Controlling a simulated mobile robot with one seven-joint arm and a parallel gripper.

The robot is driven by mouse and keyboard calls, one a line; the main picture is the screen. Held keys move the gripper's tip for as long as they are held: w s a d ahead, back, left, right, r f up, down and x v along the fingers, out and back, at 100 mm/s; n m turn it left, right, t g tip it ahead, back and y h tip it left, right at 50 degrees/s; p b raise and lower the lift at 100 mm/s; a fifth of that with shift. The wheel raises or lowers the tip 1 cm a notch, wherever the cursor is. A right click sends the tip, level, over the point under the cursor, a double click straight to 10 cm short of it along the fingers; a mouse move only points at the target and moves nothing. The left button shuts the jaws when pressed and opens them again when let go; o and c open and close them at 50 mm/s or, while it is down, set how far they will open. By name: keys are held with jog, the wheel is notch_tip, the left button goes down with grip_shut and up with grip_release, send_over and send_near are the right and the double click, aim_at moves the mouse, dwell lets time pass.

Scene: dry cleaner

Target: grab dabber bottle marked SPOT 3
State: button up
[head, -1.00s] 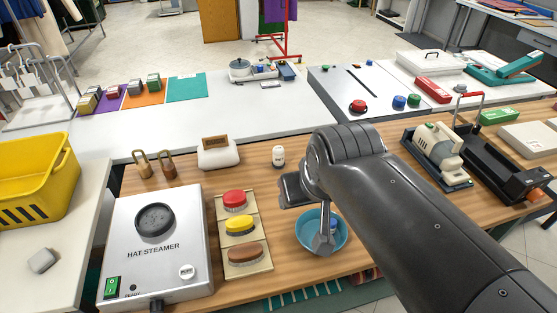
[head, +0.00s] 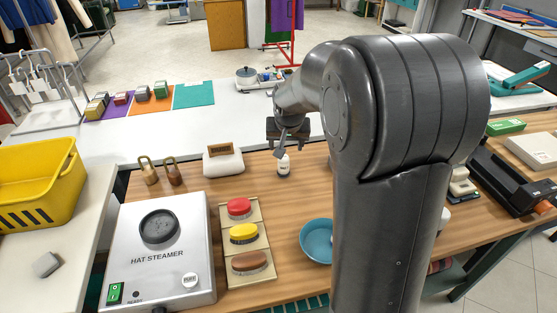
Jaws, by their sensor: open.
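A small white dabber bottle (head: 284,169) stands upright on the wooden counter, right of the beige block with a brown top. Its marking is too small to read, and its top is partly covered by my gripper. My gripper (head: 283,151) is open and points down at the top of the bottle. I cannot tell whether the fingers touch it or stand around it.
A beige block (head: 223,161) and two brass padlock-like pieces (head: 149,170) stand left of the bottle. The hat steamer (head: 158,255), a brush rack (head: 261,287) and a blue bowl (head: 317,241) are nearer. My arm hides much of the right side.

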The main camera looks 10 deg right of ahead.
send_over(284, 159)
jog(key=s, duration=0.3)
notch_tip(284, 159, down, 8)
jog(key=f, duration=0.1)
jog(key=shift+m, duration=0.3)
jog(key=x, duration=0.5)
jog(key=shift+w+a+r, duration=0.1)
jog(key=shift+w+a, duration=0.15)
jog(key=shift+x, duration=2.9)
jog(key=shift+w+d, duration=0.1)
jog(key=c, duration=1.1)
